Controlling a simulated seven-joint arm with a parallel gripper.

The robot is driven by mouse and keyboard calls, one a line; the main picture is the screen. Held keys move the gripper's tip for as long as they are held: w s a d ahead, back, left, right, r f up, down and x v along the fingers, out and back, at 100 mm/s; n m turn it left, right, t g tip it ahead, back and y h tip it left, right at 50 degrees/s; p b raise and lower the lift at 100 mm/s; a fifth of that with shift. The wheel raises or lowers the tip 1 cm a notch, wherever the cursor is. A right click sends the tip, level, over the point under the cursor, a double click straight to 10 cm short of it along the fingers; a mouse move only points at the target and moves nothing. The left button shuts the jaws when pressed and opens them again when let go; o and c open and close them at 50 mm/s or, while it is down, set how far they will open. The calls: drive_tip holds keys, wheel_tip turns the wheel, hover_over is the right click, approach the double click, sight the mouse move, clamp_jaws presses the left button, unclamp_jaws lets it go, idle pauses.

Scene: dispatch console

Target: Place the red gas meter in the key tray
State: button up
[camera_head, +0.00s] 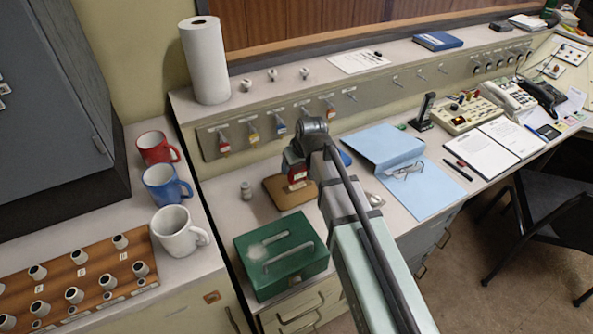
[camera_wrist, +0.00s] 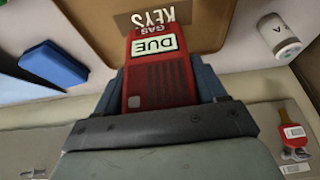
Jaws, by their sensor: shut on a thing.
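The red gas meter (camera_head: 298,176) has a pale label, which reads "DUE" with "GAS" beside it in the wrist view (camera_wrist: 160,80). My gripper (camera_head: 296,161) is shut on the meter, with a finger on either side of it in the wrist view (camera_wrist: 160,92). The key tray (camera_head: 281,202) is a flat brown tray on the desk, and part of it marked "KEYS" shows beyond the meter in the wrist view (camera_wrist: 212,30). The meter appears over the tray's back right part in the head view. Whether it touches the tray cannot be told.
A green metal box (camera_head: 265,256) stands in front of the tray. A small white cylinder (camera_head: 246,190) stands left of it, and a blue case (camera_wrist: 54,63) is nearby. Key tags (camera_head: 281,127) hang on the panel behind. A blue folder (camera_head: 425,185) lies to the right.

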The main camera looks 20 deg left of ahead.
drive_tip(key=shift+f, duration=1.35)
drive_tip(key=shift+f, duration=0.15)
drive_tip(key=o, duration=1.2)
drive_tip(key=v, duration=1.2)
